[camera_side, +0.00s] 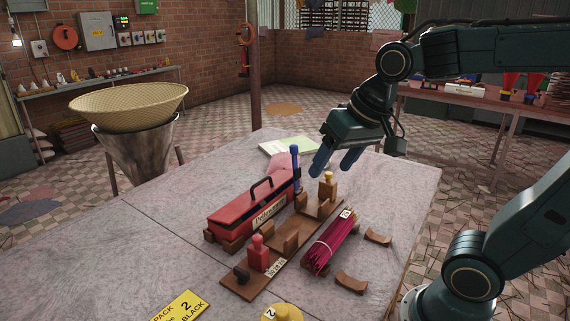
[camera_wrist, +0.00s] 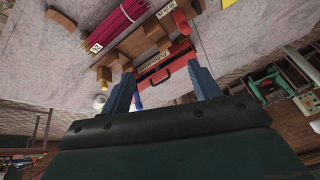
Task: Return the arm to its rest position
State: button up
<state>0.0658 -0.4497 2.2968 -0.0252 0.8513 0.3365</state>
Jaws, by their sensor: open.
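My gripper (camera_side: 337,160) is in the air above the far right part of the table, with its two blue fingers apart and nothing between them. In the wrist view my gripper (camera_wrist: 165,88) also shows its fingers spread and empty. Past the fingertips lies a red box with a black handle (camera_wrist: 160,72). In the side view the red box (camera_side: 240,212) rests on wooden blocks on the table, to the lower left of my gripper.
A wooden rack (camera_side: 290,240) with red and yellow-topped pegs lies mid-table. A bundle of magenta sticks (camera_side: 328,245) lies beside it. A blue upright post (camera_side: 295,165) stands close to my fingers. The table's left part (camera_side: 140,235) is clear.

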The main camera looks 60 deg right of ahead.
jog(key=s+a+f+n, duration=0.1)
jog(key=s+n, duration=0.3)
jog(key=s, duration=0.4)
jog(key=shift+s+f+t, duration=0.15)
jog(key=shift+f+t, duration=0.15)
jog(key=shift+f, duration=0.2)
jog(key=shift+a+r, duration=0.1)
jog(key=c, duration=0.7)
jog(key=w+d+r+m+g, duration=0.2)
jog(key=w+r+m, duration=0.2)
jog(key=w, duration=0.5)
jog(key=w+d+r+m+g, duration=0.1)
jog(key=w+d+r+m, duration=0.3)
jog(key=w, duration=0.6)
jog(key=w+d+f+m+g, duration=0.1)
jog(key=w+d+f+m, duration=0.1)
jog(key=w, duration=0.3)
jog(key=w+d+f+m+g, duration=0.1)
jog(key=w+d+f+m, duration=0.1)
jog(key=w, duration=0.4)
jog(key=w+d+f+m, duration=0.2)
jog(key=w+f+m, duration=0.2)
jog(key=w+m, duration=0.1)
jog(key=shift+w+f+m+g, duration=0.15)
jog(key=shift+m+g, duration=0.15)
jog(key=shift+g, duration=0.1)
jog(key=shift+f, duration=0.15)
